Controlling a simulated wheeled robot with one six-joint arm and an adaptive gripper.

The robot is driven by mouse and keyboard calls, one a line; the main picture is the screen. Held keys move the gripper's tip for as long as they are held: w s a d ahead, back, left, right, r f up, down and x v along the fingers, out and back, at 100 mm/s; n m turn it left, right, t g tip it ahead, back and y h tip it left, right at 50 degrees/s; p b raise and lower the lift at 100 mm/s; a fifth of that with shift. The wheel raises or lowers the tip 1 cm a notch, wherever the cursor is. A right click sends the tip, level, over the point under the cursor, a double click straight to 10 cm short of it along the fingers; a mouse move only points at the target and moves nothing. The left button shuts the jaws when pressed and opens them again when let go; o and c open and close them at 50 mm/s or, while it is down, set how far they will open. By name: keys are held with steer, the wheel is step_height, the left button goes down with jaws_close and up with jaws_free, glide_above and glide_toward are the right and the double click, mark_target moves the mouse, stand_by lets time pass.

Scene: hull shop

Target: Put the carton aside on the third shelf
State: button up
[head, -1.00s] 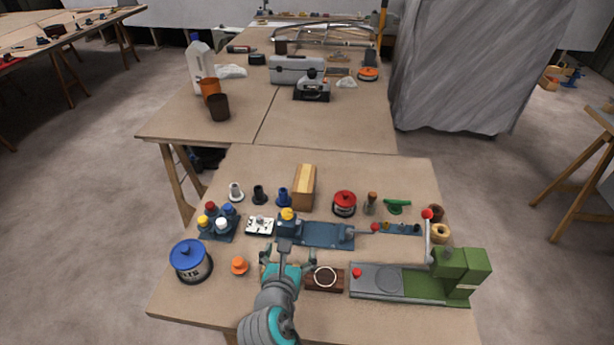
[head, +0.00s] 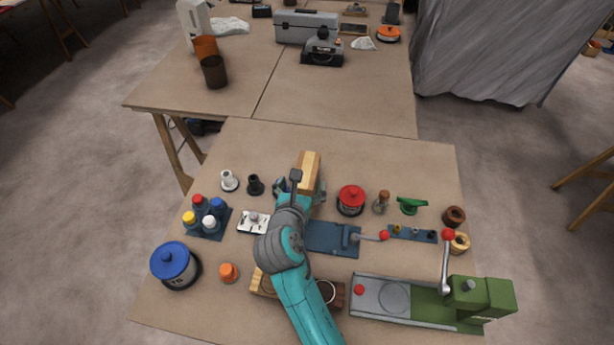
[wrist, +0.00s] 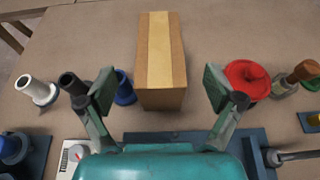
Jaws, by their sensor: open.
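The carton (head: 310,168) is a brown box with a pale yellow strip along its top, standing at the back middle of the near table. It also shows upright in the wrist view (wrist: 161,55), straight ahead. My gripper (wrist: 160,88) is open and empty, its two fingers spread wider than the carton. The carton's near end lies between the fingertips, with a gap on both sides. In the head view my gripper (head: 296,184) is at the carton's near end, and my arm hides part of it. No shelf shows in these views.
A red-lidded pot (head: 351,199) stands close right of the carton. A blue spool (wrist: 124,88) is close left, with black (head: 255,185) and white (head: 229,181) ones beyond it. A blue fixture (head: 330,237) lies in front. The table behind the carton is clear.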

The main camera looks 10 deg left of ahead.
mark_target(306, 173)
steer(key=shift+x, duration=3.25)
steer(key=shift+c, duration=0.3)
steer(key=shift+r, duration=0.1)
steer(key=c, duration=1.5)
